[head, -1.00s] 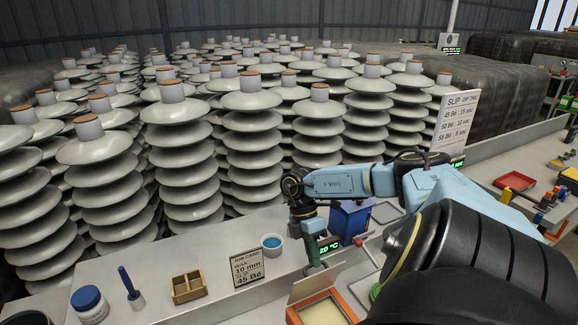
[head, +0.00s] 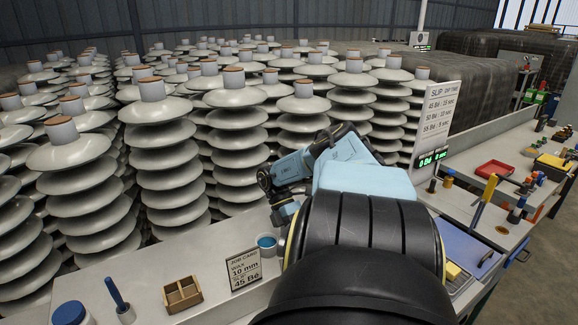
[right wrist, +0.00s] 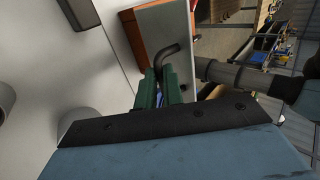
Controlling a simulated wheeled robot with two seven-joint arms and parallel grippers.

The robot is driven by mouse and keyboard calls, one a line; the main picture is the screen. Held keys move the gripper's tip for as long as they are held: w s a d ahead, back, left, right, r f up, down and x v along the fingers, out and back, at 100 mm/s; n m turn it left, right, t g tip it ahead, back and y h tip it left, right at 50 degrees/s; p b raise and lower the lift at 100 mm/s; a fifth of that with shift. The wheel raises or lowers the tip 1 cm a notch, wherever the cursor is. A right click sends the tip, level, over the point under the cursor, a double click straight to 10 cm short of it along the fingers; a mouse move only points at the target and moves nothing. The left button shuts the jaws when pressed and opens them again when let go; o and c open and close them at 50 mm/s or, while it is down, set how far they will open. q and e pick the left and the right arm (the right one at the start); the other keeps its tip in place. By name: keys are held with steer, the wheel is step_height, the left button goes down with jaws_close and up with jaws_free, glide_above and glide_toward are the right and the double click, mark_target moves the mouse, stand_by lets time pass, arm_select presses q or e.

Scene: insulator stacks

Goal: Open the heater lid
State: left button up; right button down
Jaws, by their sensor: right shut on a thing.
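In the right wrist view, my right gripper (right wrist: 163,86) has its green fingers closed on a dark bent handle (right wrist: 170,52). The handle is at a pale grey panel (right wrist: 160,22), which looks like the heater lid. An orange-red part (right wrist: 133,38), apparently the heater body, lies beside the panel's left edge. How far the lid is tilted cannot be told. In the head view my right arm hides the heater, the lid and the right gripper. My left gripper is not in view.
Left of my arm, the bench holds a blue cup (head: 267,241), a job card (head: 244,270), a wooden box (head: 183,295) and a blue-handled tool (head: 116,295). Insulator stacks (head: 170,150) crowd behind it. A red tray (head: 496,170) is on the right bench.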

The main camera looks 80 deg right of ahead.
steer(key=shift+f, duration=0.45)
steer(key=c, duration=1.8)
jaws_free()
steer(key=shift+w+d+f, duration=0.1)
steer(key=shift+w+d, duration=0.05)
steer(key=shift+d, duration=0.05)
steer(key=shift+o, duration=1.4)
steer(key=shift+w+d+f, duration=0.1)
steer(key=shift+w+d, duration=0.05)
steer(key=shift+d, duration=0.1)
steer(key=shift+a, duration=0.1)
steer(key=shift+r, duration=0.2)
